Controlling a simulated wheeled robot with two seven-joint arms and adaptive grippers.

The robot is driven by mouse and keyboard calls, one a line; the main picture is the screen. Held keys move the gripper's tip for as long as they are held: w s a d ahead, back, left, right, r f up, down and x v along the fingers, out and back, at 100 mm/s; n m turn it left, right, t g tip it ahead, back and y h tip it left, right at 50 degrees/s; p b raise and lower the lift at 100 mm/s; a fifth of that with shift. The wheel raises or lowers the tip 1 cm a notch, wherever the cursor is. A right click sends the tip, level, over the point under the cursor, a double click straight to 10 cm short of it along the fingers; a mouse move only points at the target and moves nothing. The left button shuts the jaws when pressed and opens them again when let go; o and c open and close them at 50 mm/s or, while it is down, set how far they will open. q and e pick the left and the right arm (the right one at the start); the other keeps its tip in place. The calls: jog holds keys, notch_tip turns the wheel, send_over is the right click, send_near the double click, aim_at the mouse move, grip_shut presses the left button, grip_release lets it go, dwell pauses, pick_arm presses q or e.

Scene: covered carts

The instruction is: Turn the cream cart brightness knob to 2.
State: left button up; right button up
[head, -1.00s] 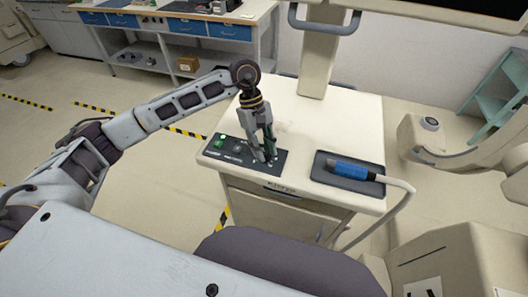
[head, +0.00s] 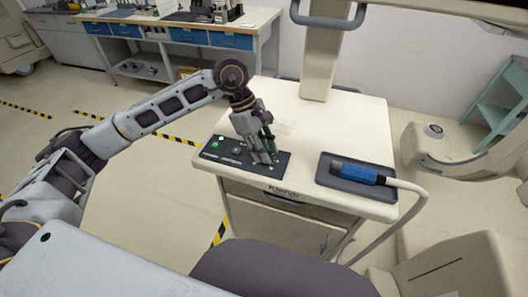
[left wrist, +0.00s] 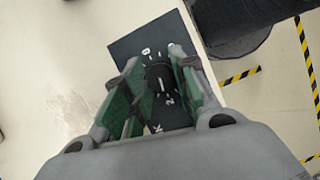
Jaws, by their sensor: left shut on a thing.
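The cream cart (head: 330,122) stands in front of me with a black control panel (head: 213,155) at its front left corner. My left gripper (head: 268,158) reaches down onto the right part of this panel. In the left wrist view the panel (left wrist: 130,45) lies beneath the two green-lined fingers (left wrist: 153,90). They are shut on the dark brightness knob (left wrist: 158,76), one on each side. White digits and marks ring the knob, with a 0 at its upper left and a 2 near its lower right. A short white line shows on the knob; its exact reading is unclear. The head view hides the knob behind the fingers.
A green-lit button (head: 219,138) is on the panel's left. A blue-handled probe (head: 354,172) with a cable lies in a dark tray (head: 325,165) on the cart's right. A cream post (head: 318,55) rises at the back. A workbench (head: 262,20) stands behind.

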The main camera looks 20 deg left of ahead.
jog(key=shift+w, duration=0.25)
jog(key=shift+s, duration=0.2)
pick_arm(q)
jog(key=o, duration=0.8)
jog(key=shift+o, duration=1.1)
pick_arm(e)
jog(key=shift+s+a+f, duration=0.15)
jog(key=shift+s+a, duration=0.2)
jog(key=shift+s, duration=0.1)
jog(key=shift+w, duration=0.15)
pick_arm(q)
jog(key=s+v, duration=0.1)
jog(key=v, duration=1.1)
jog(key=shift+w, duration=0.45)
pick_arm(e)
jog(key=shift+w+d, duration=0.2)
jog(key=shift+w, duration=0.05)
